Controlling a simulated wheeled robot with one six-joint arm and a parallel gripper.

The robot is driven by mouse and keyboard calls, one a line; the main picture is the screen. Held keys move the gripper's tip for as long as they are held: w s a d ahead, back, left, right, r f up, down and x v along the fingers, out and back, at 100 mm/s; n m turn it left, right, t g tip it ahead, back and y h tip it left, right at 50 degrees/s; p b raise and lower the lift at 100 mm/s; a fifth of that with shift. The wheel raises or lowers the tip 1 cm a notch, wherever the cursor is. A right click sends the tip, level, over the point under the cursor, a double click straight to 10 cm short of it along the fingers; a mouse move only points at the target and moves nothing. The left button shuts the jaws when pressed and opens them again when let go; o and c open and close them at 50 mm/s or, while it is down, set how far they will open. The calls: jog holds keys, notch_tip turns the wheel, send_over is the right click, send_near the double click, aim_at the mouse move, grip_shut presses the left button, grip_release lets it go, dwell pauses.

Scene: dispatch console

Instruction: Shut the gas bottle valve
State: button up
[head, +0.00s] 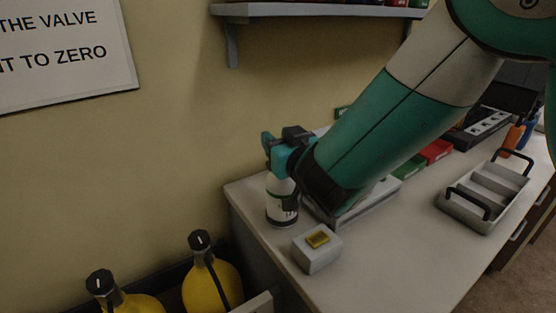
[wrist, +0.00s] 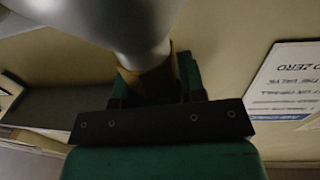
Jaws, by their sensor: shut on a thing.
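Two yellow gas bottles stand low at the bottom left of the head view, the left one (head: 128,303) partly cut off by the frame and the right one (head: 212,284) behind a low edge. Each has a dark knob with a white mark on top: the left knob (head: 101,283) and the right knob (head: 200,241). My gripper (head: 284,172) is above the desk corner, up and right of the bottles and apart from both. It is shut on a white can (head: 282,208) with a dark lower band. The can looms pale in the wrist view (wrist: 128,22); whether it touches the desk is unclear.
A grey tray with black handles (head: 484,190) stands to the right. A wall shelf (head: 320,11) and a sign (head: 60,55) are above.

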jog(key=f+m+h+b, duration=0.1)
jog(key=b, duration=0.4)
jog(key=shift+t+b, duration=0.3)
jog(key=shift+b, duration=0.05)
jog(key=m+t+h+b, duration=0.1)
jog(key=h+b, duration=0.1)
jog(key=b, duration=0.4)
jog(key=shift+d+r, duration=0.1)
jog(key=shift+r, duration=0.1)
jog(key=shift+m+h+b, duration=0.4)
jog(key=shift+h+b, duration=0.1)
jog(key=shift+b, duration=0.3)
jog(key=m+h+b, duration=0.1)
jog(key=h+b, duration=0.1)
jog(key=m+h+b, duration=0.2)
jog(key=shift+w+d+t+b, duration=0.1)
jog(key=shift+d+t+b, duration=0.1)
jog(key=shift+t+b, duration=0.1)
jog(key=shift+d+r+m+g+h, duration=0.15)
jog(key=shift+m+h, duration=0.5)
jog(key=shift+h, duration=0.45)
jog(key=shift+d+r+m+g+h, duration=0.1)
jog(key=shift+m+g+h, duration=0.1)
jog(key=shift+m+h, duration=0.65)
jog(key=shift+d+r+m+g+h, duration=0.15)
jog(key=shift+m+h, duration=0.25)
jog(key=shift+h, duration=0.95)
jog(key=o, duration=0.9)
